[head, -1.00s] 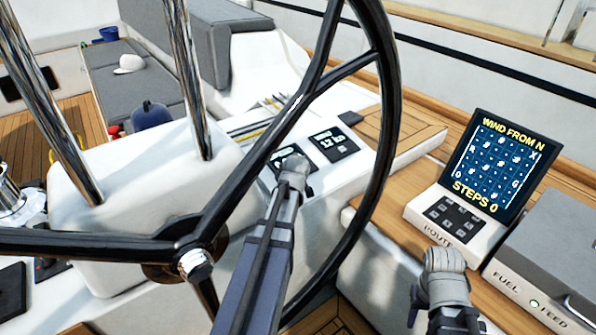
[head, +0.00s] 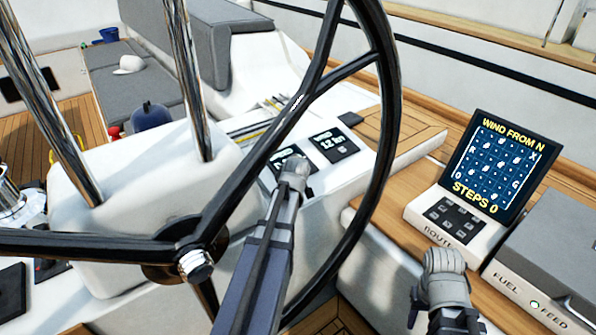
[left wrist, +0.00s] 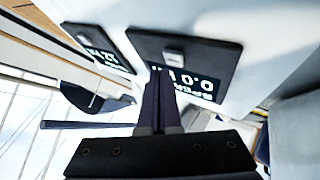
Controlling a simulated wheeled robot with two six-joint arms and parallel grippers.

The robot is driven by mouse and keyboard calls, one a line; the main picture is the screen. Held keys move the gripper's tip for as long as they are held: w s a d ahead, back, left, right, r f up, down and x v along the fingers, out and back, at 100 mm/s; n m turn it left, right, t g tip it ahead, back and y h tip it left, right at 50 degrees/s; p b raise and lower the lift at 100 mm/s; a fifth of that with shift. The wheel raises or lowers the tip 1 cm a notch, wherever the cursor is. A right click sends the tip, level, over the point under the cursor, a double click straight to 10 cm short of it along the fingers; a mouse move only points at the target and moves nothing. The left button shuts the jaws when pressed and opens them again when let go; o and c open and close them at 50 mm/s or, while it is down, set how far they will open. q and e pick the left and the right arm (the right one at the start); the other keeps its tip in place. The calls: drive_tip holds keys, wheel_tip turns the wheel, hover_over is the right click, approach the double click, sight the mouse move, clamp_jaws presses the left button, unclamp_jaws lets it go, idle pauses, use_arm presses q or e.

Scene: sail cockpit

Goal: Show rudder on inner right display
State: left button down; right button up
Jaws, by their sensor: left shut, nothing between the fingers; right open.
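Two small dark displays sit side by side on the white console beyond the wheel. The right one (head: 333,146) reads WIND with a 12 figure; it also shows at upper left in the left wrist view (left wrist: 98,46). The left one (head: 279,157) is partly hidden by my left gripper (head: 294,165). In the left wrist view this display (left wrist: 215,52) appears upside down, with 0.0 figures and a small light button (left wrist: 173,57). My left gripper (left wrist: 160,78) is shut and empty, its tips over this display's edge; contact cannot be told. My right gripper (head: 444,262) is open.
The black steering wheel (head: 384,110) stands in front of the console, and my left arm shows within its rim. A route panel (head: 455,217) with a lit screen (head: 494,165) and a grey FUEL FEED box (head: 550,245) stand at right.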

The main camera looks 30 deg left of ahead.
use_arm(q)
drive_tip(key=shift+f, duration=0.15)
idle(0.5)
drive_tip(key=shift+a+f+b, duration=0.1)
drive_tip(key=shift+f+b, duration=0.2)
drive_tip(key=shift+b, duration=0.1)
drive_tip(key=shift+f+b, duration=0.45)
idle(0.6)
drive_tip(key=shift+r, duration=0.15)
drive_tip(key=shift+r+p, duration=0.75)
drive_tip(key=shift+p, duration=0.1)
drive_tip(key=r+p, duration=0.1)
drive_tip(key=d+r+p, duration=0.1)
drive_tip(key=r+p, duration=0.2)
drive_tip(key=p, duration=0.1)
drive_tip(key=shift+s+d+r, duration=0.2)
drive_tip(key=shift+s+r, duration=0.05)
drive_tip(key=shift+r, duration=0.15)
